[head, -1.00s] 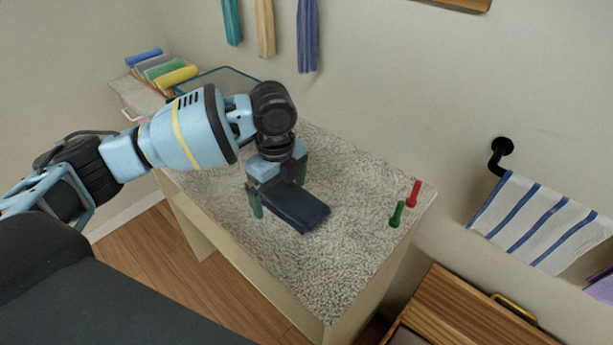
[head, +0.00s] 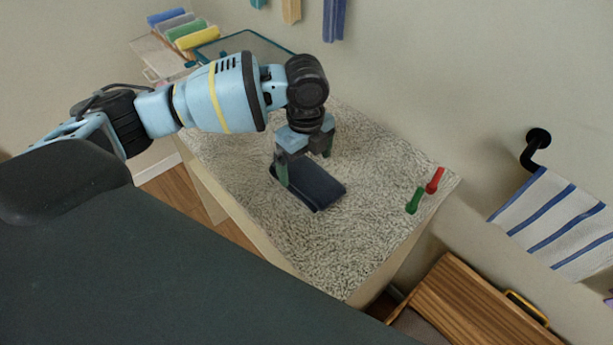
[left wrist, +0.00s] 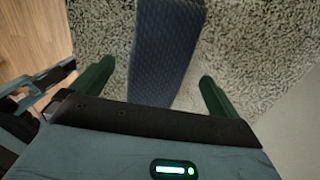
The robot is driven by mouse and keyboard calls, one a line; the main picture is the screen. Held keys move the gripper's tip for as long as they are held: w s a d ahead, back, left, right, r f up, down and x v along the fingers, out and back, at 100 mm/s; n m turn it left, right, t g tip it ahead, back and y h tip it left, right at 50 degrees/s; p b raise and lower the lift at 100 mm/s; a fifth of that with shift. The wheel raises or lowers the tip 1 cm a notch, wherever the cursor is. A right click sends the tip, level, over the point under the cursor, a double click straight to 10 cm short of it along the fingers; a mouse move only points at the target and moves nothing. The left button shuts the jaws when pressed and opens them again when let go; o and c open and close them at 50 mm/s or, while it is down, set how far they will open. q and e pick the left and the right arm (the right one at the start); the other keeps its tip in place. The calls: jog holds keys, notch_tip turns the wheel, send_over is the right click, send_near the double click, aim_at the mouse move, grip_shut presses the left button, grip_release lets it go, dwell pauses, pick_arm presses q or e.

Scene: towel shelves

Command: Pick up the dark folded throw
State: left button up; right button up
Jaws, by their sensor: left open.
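The dark folded throw (head: 318,186) is a navy, flat, oblong bundle lying on the speckled top of the shelf unit. It also shows in the left wrist view (left wrist: 166,45), running up from between the fingers to the top edge. My left gripper (head: 304,165) is over the throw's far left end, pointing down, with a finger at either side of it. In the left wrist view the left gripper (left wrist: 154,88) is open, and there is a gap between the throw and each finger. The throw's near end is hidden by the gripper body in that view. My right gripper is out of view.
Rolled towels (head: 190,33) and a glass-like tray (head: 243,44) are at the back left. A striped towel (head: 555,222) hangs at right. A wooden box (head: 470,310) is below.

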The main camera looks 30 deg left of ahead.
aim_at(306, 170)
pick_arm(q)
notch_tip(306, 170, down, 4)
jog(key=shift+f, duration=0.2)
jog(key=c, duration=0.9)
